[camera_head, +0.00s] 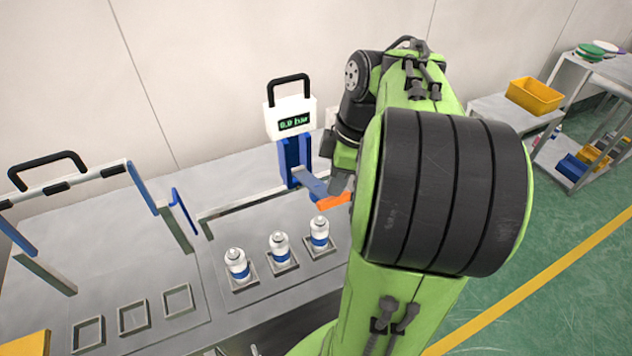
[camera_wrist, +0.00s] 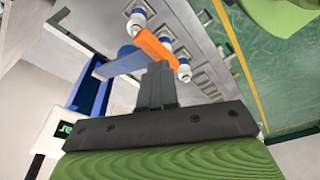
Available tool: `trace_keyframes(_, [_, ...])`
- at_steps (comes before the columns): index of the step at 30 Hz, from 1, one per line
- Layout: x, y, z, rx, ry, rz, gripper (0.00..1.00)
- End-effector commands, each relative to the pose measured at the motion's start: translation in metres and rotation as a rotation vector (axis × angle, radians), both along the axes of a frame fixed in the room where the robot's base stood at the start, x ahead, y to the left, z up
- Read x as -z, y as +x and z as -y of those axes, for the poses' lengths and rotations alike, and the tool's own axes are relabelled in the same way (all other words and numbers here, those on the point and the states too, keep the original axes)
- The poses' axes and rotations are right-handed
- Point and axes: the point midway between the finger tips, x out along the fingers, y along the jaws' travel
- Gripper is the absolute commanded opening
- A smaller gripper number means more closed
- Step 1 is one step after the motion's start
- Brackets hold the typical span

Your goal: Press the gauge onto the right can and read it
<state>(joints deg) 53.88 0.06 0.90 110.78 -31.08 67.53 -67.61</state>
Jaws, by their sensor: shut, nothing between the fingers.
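The gauge (camera_head: 290,118) is a white box with a black handle on a blue post. Its green display appears to read 0.0 bar, and part of it shows in the wrist view (camera_wrist: 66,128). A blue-grey arm (camera_head: 310,181) reaches from the post towards an orange bar (camera_head: 335,201). The right can (camera_head: 319,233), white with a blue band, stands upright in a square holder below the orange bar. My gripper (camera_wrist: 157,68) is shut and empty, with its tips close to the orange bar (camera_wrist: 157,49); contact cannot be told. My arm hides much of it in the head view.
Two similar cans, the middle one (camera_head: 279,246) and the left one (camera_head: 237,263), stand in holders on the grey bench. Empty square holders (camera_head: 133,317) lie further left. A blue-and-grey frame (camera_head: 110,171) with black handle stands at the left. A yellow bin (camera_head: 535,95) sits at the right.

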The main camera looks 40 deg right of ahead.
Motion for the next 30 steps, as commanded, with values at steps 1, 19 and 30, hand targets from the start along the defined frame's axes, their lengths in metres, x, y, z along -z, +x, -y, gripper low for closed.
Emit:
trace_keyframes(1, [0.000, 0.000, 0.000, 0.000, 0.000, 0.000, 0.00])
trace_keyframes(19, [0.018, 0.000, 0.000, 0.000, 0.000, 0.000, 0.00])
trace_keyframes(30, [0.037, -0.004, -0.001, 0.000, -0.001, 0.001, 0.00])
